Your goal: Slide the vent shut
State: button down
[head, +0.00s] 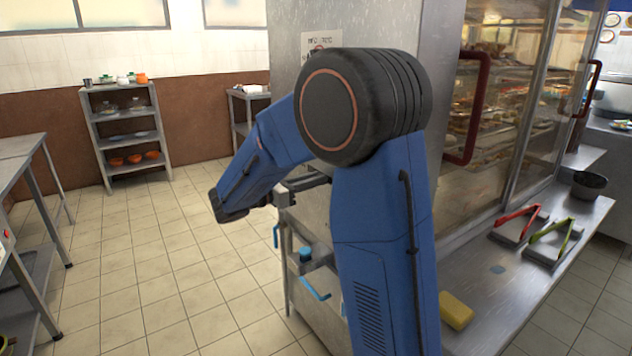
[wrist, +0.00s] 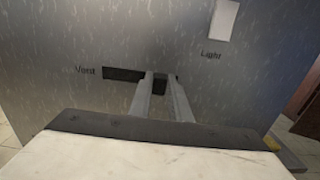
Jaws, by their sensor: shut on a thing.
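In the wrist view, the vent (wrist: 122,75) is a dark horizontal slot in a grey metal panel, just right of the printed word "Vent". A dark vent slider (wrist: 160,84) shows between my fingers at the slot's right part. My gripper (wrist: 161,76) is shut on this slider, with one finger on each side. Dark slot is visible left of the fingers, and a small dark part shows just right of them. In the head view, my arm hides the vent and most of my gripper against the cabinet's side.
A pale plate marked "Light" (wrist: 223,18) is at the panel's upper right. The glass food cabinet (head: 500,110) has a dark red handle (head: 468,110). Tongs (head: 518,224) and a yellow sponge (head: 455,310) lie on its steel ledge. Tiled floor (head: 150,270) at left is open.

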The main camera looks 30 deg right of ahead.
aim_at(310, 167)
jog(key=w, duration=0.7)
jog(key=shift+w+a, duration=0.1)
jog(key=shift+w, duration=0.25)
jog(key=shift+w+r, duration=0.1)
jog(key=shift+w, duration=0.2)
jog(key=c, duration=1.6)
grip_release()
jog(key=shift+w, duration=0.15)
jog(key=shift+c, duration=0.2)
jog(key=shift+a, duration=0.1)
jog(key=a, duration=1.7)
jog(key=shift+s+a, duration=0.15)
jog(key=shift+s, duration=0.2)
